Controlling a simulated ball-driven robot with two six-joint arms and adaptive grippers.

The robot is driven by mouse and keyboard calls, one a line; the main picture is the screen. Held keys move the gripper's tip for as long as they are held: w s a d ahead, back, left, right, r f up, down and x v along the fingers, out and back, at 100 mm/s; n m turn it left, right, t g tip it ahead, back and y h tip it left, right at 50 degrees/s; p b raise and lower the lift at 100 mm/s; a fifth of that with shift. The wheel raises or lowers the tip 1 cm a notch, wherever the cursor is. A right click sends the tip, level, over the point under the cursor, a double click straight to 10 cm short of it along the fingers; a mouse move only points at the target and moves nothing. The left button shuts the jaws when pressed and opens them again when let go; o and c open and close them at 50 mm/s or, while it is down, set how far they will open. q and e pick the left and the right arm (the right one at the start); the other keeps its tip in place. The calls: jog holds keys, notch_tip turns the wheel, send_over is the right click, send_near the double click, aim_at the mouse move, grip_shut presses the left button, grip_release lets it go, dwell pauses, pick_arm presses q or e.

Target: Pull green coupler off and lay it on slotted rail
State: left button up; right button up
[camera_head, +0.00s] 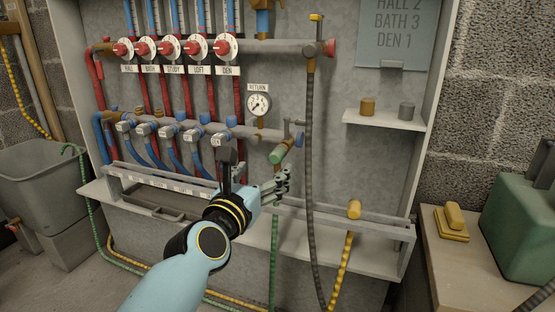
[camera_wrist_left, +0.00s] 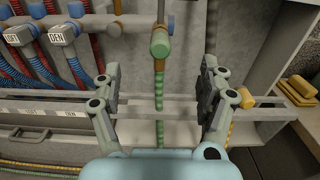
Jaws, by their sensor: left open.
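The slotted rail (camera_head: 385,228) runs along the shelf front and shows beyond the fingers in the wrist view (camera_wrist_left: 262,102). My right gripper is not in view.
A yellow coupler (camera_head: 354,209) with a yellow hose rests at the rail's right part. A grey hose (camera_head: 311,150) hangs just right of my gripper. A gauge (camera_head: 259,104) is above. A green can (camera_head: 522,225) stands on the right bench.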

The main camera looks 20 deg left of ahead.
aim_at(274, 160)
pick_arm(q)
jog(key=w, duration=0.8)
jog(key=shift+d+p, duration=0.1)
jog(key=shift+p, duration=0.3)
jog(key=shift+w, duration=0.45)
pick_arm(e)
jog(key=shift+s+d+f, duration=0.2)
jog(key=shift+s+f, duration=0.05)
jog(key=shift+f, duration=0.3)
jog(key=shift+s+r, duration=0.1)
pick_arm(q)
jog(key=shift+c, duration=0.4)
grip_shut()
jog(key=shift+s, duration=0.1)
jog(key=shift+s, duration=2.95)
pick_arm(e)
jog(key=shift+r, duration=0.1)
